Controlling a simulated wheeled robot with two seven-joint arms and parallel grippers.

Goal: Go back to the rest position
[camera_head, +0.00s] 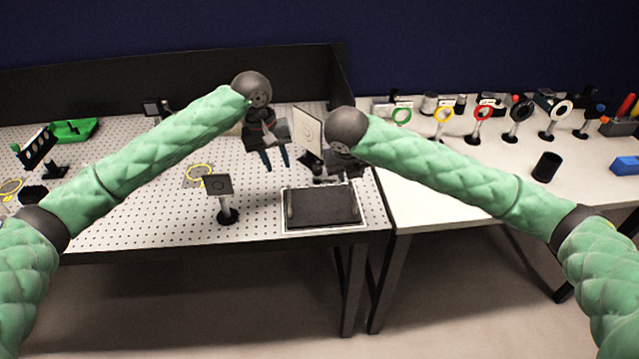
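My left gripper (275,161) hangs over the perforated white board (140,215), pointing down. Its two dark fingertips stand apart with nothing visible between them.
A black tray-like pad (322,207) lies at the board's front edge. A small square-topped stand (227,210) is to its left. A green tray (75,130) is at the far left. Ringed stands, a black cylinder (547,167) and a blue block (626,166) occupy the right table (440,205).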

